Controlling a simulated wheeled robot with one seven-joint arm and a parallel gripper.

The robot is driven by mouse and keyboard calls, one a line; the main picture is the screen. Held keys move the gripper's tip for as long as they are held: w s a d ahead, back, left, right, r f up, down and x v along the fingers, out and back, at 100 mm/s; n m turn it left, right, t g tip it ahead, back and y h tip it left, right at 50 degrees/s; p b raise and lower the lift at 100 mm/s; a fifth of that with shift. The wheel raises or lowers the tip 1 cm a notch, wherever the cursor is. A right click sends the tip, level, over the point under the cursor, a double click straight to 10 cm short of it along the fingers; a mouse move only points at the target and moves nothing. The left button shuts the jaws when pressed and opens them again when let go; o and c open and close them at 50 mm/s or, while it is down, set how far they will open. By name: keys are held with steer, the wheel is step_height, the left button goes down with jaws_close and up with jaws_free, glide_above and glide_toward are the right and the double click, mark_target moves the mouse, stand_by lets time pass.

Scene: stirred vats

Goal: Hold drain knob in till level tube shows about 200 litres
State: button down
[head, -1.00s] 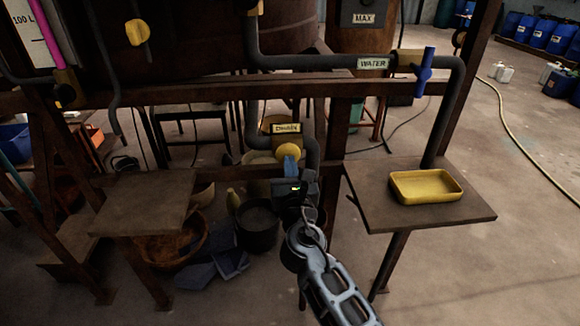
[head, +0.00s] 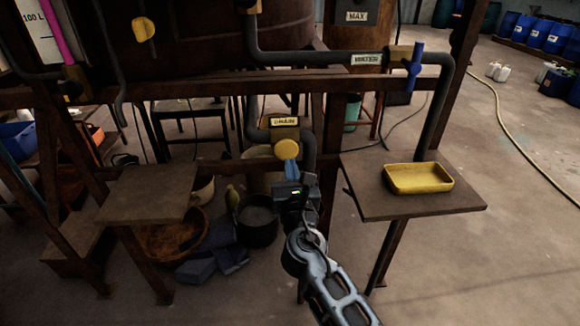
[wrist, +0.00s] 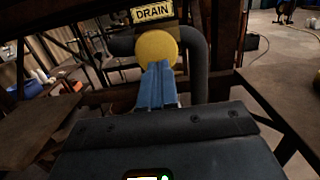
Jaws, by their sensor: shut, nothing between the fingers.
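The round yellow drain knob (head: 287,148) sits on the pipe below the DRAIN label (head: 285,122). It also shows large in the wrist view (wrist: 156,47), under the same label. My gripper (head: 290,165) is shut and empty, its blue fingertips pointing at the knob. In the wrist view the fingertips (wrist: 157,72) overlap the knob's lower part; I cannot tell whether they touch it or whether it is pressed in. The level tube (head: 51,22) is at the top left of the head view, filled magenta beside a 100 L mark. Its upper part is out of view.
A blue WATER valve handle (head: 415,66) stands on the pipe to the right. A yellow tray (head: 418,188) rests on the right shelf (head: 375,208). A bare shelf (head: 150,195) is at left. A rusty beam (head: 200,88) crosses in front of the vat.

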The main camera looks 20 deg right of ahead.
steer(key=v, duration=0.9)
steer(key=shift+s+a+b, duration=0.2)
steer(key=shift+s+b, duration=0.15)
steer(key=shift+b, duration=0.1)
steer(key=shift+f, duration=0.1)
steer(key=s+d+f+m+g+y, duration=0.1)
steer(key=s+f+m+y, duration=0.2)
steer(key=s, duration=0.4)
steer(key=s+f+m+g+y, duration=0.1)
steer(key=s+f+m, duration=0.2)
steer(key=s+m, duration=0.3)
steer(key=s+d+f+m+g+y, duration=0.1)
steer(key=s+f+m, duration=0.25)
steer(key=s, duration=0.55)
steer(key=s+r+m, duration=0.5)
steer(key=s+m, duration=0.4)
steer(key=m, duration=0.1)
steer(key=s+r+m+y, duration=0.1)
steer(key=s+r+m, duration=0.5)
steer(key=s+m, duration=0.4)
steer(key=shift+s+d+r, duration=0.15)
steer(key=shift+s, duration=0.2)
